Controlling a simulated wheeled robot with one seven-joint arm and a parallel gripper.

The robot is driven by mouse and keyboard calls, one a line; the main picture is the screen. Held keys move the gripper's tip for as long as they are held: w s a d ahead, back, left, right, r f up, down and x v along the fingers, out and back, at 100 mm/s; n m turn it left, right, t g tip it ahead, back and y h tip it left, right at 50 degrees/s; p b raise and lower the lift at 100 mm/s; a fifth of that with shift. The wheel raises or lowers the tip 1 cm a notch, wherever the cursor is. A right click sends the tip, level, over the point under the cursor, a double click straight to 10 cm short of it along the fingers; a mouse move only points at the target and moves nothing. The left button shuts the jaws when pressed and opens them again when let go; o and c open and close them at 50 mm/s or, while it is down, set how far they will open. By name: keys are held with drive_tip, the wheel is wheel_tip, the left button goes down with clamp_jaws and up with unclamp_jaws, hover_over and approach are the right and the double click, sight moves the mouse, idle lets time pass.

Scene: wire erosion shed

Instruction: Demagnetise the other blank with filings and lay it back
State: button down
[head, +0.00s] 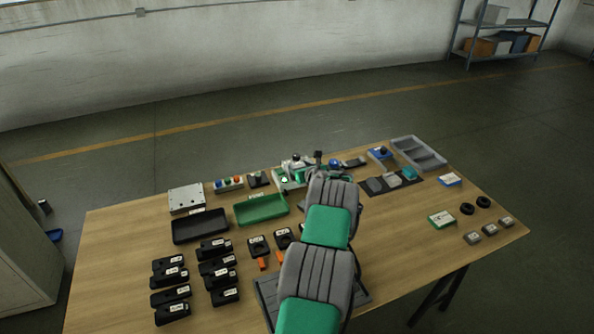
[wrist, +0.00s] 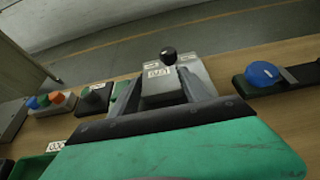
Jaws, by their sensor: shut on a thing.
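My gripper (wrist: 161,86) reaches forward in the wrist view, its two fingers shut on a small grey block with a white label (wrist: 158,72). The label is too small to read surely. A black ball knob (wrist: 168,56) stands just behind the block, on a pale device. In the head view my arm hides the gripper and block, beside a pale green and white device (head: 291,178) at the table's back. Several small grey labelled blocks (head: 489,230) lie at the right. I cannot tell which piece carries filings.
A black tray (head: 200,226) and a green tray (head: 261,209) stand left of my arm. Several black labelled pieces (head: 170,296) fill the front left. A dark mat (head: 371,192) and a grey divided bin (head: 425,160) lie at the back right. Table at right front is mostly clear.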

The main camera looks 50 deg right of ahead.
drive_tip(key=shift+s+d+b, duration=0.25)
drive_tip(key=shift+d+b, duration=0.1)
drive_tip(key=shift+d, duration=0.15)
drive_tip(key=shift+s+d+r, duration=0.1)
drive_tip(key=shift+r, duration=0.05)
drive_tip(key=shift+s+d+b, duration=0.2)
drive_tip(key=shift+d+b, duration=0.2)
drive_tip(key=shift+b, duration=0.3)
drive_tip(key=shift+s+d+f+b, duration=0.2)
drive_tip(key=shift+s+d+b, duration=0.2)
drive_tip(key=shift+d+b, duration=0.25)
drive_tip(key=shift+s+d+r, duration=0.1)
drive_tip(key=shift+r, duration=0.1)
